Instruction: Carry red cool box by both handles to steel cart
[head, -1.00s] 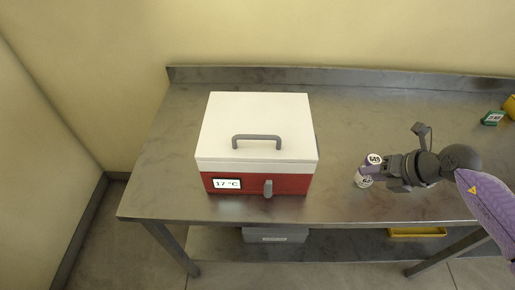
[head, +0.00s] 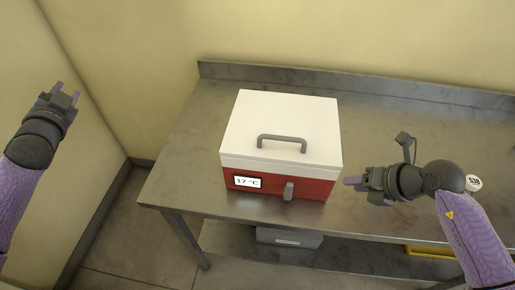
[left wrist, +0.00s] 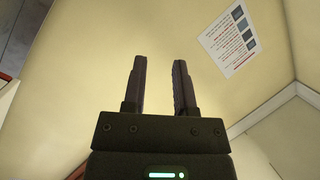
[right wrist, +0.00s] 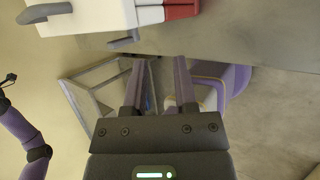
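My left gripper (head: 65,92) is raised at the far left, away from the box, open and empty in the left wrist view (left wrist: 160,58). My right gripper (head: 352,182) is just right of the box, open and empty in the right wrist view (right wrist: 160,60). I cannot identify the steel cart.
The steel table (head: 185,180) has a raised back edge and free room left and right of the box. A round white-topped item (head: 473,183) sits behind my right arm. A grey box (head: 288,238) and a yellow tray (head: 430,251) are below the tabletop.

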